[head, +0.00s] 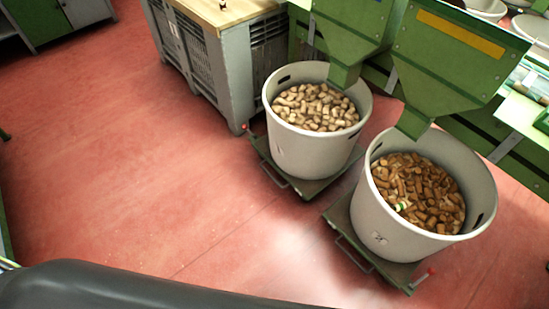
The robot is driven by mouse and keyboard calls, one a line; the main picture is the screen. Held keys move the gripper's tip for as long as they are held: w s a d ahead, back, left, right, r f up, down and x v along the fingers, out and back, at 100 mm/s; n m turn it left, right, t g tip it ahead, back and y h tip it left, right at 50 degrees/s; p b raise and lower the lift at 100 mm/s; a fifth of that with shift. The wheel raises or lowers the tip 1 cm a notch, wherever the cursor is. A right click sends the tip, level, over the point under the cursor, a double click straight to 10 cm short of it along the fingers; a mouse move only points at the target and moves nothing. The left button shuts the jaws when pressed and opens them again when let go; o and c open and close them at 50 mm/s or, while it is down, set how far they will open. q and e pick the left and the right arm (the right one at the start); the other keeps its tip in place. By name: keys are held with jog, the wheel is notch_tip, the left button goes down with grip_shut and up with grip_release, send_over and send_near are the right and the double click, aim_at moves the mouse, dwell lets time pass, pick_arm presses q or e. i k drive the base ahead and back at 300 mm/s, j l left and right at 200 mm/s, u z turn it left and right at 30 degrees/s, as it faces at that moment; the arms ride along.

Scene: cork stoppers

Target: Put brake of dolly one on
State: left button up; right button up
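Two low green dollies stand on the floor, each bearing a large pale bin of cork stoppers. The left dolly (313,187) has a small red-tipped piece (244,126) at its left corner, perhaps its brake. The right dolly (400,277) has a red lever (424,275) sticking out at its front right corner. I see no label that tells which is dolly one, and the brakes' positions are too small to read. The left bin (312,151) holds light corks; the right bin (388,233) holds browner corks. Neither of my grippers shows.
Green hoppers (450,70) hang over both bins. A grey crate (222,70) with a wooden top stands behind the left dolly. A green cabinet (45,20) is at the far left. The red floor (150,190) is clear left of the dollies. A dark rounded shape fills the bottom left.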

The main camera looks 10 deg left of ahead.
aim_at(245, 126)
jog(key=i+j+z, duration=0.4)
jog(key=i+j, duration=0.2)
jog(key=j, duration=0.2)
jog(key=i+j+z, duration=0.25)
jog(key=j, duration=0.25)
